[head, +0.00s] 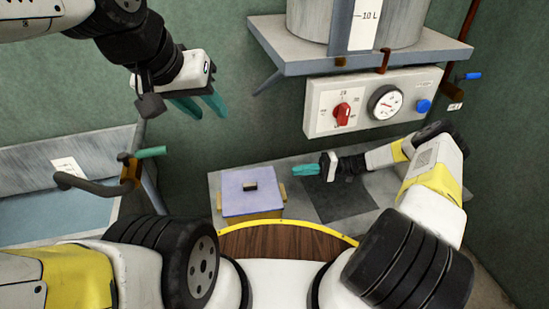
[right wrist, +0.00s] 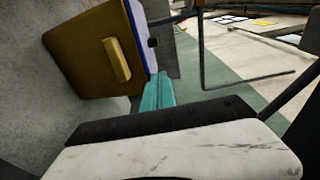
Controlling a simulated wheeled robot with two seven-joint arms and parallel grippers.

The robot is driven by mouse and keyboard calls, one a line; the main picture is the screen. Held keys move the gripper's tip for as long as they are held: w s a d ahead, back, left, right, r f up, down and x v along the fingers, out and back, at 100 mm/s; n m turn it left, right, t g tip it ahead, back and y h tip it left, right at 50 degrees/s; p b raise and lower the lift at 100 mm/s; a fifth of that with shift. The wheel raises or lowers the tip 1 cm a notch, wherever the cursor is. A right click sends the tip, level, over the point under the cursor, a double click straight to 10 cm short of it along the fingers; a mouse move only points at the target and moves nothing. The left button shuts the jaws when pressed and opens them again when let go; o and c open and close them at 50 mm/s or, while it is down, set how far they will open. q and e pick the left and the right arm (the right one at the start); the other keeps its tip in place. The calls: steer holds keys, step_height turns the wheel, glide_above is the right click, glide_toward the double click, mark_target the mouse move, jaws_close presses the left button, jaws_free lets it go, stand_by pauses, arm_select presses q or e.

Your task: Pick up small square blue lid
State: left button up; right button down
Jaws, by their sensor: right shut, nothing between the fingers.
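The small square blue lid (head: 249,192) lies flat on top of a square wooden box (head: 252,217) with side handles; a dark knob stands at the lid's middle. In the right wrist view the lid (right wrist: 137,36) shows edge-on as a thin blue strip on the box (right wrist: 84,58). My right gripper (head: 304,172) is shut and empty, to the right of the box, its teal fingers pointing left toward the lid. Its fingers (right wrist: 158,91) also show in the right wrist view, close to the lid's edge; I cannot tell if they touch. My left gripper (head: 199,106) is raised at upper left, its teal fingers apart and empty.
The box stands on a grey counter (head: 290,205) with a dark square plate (head: 342,195) at right. Above is a control panel (head: 370,103) with a red knob and gauge, below a shelf (head: 270,38) bearing a metal pot. A sink (head: 50,205) with a tap is at left.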

mark_target(262, 189)
steer(key=a, duration=0.2)
steer(key=s+a, duration=0.1)
steer(key=a, duration=0.5)
steer(key=shift+s+a, duration=0.25)
steer(key=shift+s, duration=0.15)
steer(key=shift+s+a, duration=1.15)
steer(key=shift+s, duration=0.05)
steer(key=shift+s+a, duration=0.3)
steer(key=shift+s, duration=0.15)
steer(key=shift+s+a, duration=0.4)
steer(key=shift+s, duration=0.2)
steer(key=shift+s+a, duration=0.4)
steer(key=shift+s, duration=0.2)
steer(key=shift+w, duration=0.1)
